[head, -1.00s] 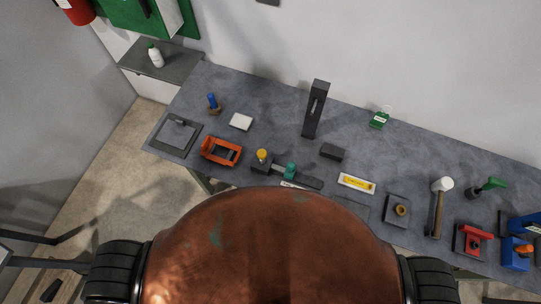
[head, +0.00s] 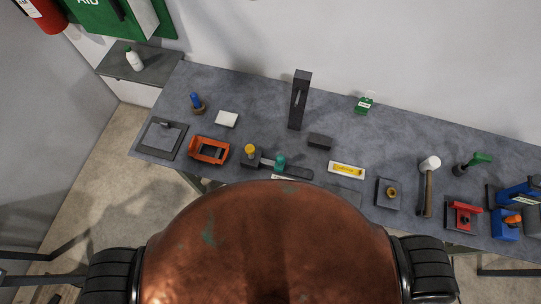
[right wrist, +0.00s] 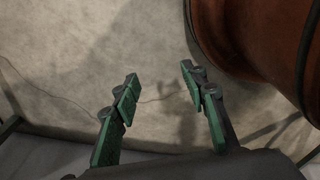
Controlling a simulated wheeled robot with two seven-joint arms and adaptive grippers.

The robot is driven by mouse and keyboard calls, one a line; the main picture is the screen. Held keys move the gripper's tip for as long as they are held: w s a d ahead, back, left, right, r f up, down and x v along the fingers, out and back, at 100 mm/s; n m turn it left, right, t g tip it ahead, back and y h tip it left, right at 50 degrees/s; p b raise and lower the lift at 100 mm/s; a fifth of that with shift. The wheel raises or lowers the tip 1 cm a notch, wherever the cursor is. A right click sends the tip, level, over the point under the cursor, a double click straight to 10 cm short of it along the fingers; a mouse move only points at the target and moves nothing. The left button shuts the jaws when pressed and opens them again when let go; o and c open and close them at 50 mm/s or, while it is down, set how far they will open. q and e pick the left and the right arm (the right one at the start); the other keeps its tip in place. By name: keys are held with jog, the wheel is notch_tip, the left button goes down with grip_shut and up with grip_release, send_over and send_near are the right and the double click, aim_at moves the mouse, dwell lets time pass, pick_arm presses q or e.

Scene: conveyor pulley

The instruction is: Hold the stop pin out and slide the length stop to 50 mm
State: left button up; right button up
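In the head view the length stop fixture lies near the bench's front edge, left of the middle. It has a dark bar (head: 297,172), a yellow knob (head: 250,149) at its left end and a teal block (head: 280,162) on the bar. Which part is the stop pin I cannot tell for sure, and the scale marks are too small to read. In the right wrist view my right gripper (right wrist: 157,95) has its green fingers apart with nothing between them, over the floor. My left gripper is not in view.
On the grey bench (head: 225,165), an orange tray (head: 209,150) stands left of the fixture and a yellow-labelled strip (head: 346,170) right of it. A tall black block (head: 299,100) stands behind. A hammer (head: 427,185) and red vise (head: 463,215) lie right.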

jog(key=shift+a, duration=0.4)
jog(key=shift+o, duration=0.2)
jog(key=shift+d, duration=0.1)
